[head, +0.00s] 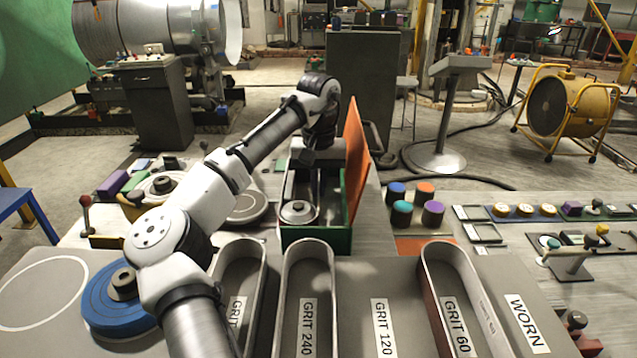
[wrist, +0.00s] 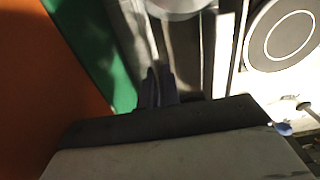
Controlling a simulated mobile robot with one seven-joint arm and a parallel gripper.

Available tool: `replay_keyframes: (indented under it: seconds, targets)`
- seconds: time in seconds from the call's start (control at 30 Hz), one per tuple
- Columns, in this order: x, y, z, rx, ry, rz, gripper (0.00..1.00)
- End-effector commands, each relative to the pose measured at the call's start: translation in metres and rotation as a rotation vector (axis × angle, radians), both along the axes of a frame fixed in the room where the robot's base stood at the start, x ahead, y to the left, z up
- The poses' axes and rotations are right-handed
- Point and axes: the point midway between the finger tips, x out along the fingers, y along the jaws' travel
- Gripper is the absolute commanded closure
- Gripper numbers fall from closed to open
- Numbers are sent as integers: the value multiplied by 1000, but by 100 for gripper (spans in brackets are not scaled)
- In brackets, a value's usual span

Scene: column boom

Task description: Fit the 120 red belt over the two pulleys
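A green box-shaped housing (head: 318,240) stands open in the head view, with its orange lid (head: 355,160) raised on the right. A round metal pulley (head: 297,211) shows in its near end. A second pulley is not clear behind my arm. My gripper points down into the far part of the housing; in the wrist view its dark fingers (wrist: 158,88) are close together beside the green wall (wrist: 108,50). A thin grey strip runs up from the fingertips, but I cannot tell whether they hold it. The GRIT 120 place (head: 381,315) is bare, and I cannot make out the 120 belt.
Upright belt loops stand at GRIT 240 (head: 309,262) and GRIT 60 (head: 430,300), with another at the left. The WORN place (head: 525,322) is at the right. A blue disc (head: 108,305) lies left of my arm. Several coloured cylinders (head: 402,213) stand right of the lid.

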Motion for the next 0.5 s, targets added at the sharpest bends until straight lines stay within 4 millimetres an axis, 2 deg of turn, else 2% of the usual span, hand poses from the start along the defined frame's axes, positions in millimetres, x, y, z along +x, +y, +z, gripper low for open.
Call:
replay_keyframes:
  seconds: [0.1,0.3,0.5]
  targets:
    - [0,0,0,0,-1,0,100]
    - [0,0,0,0,-1,0,71]
    - [0,0,0,0,-1,0,70]
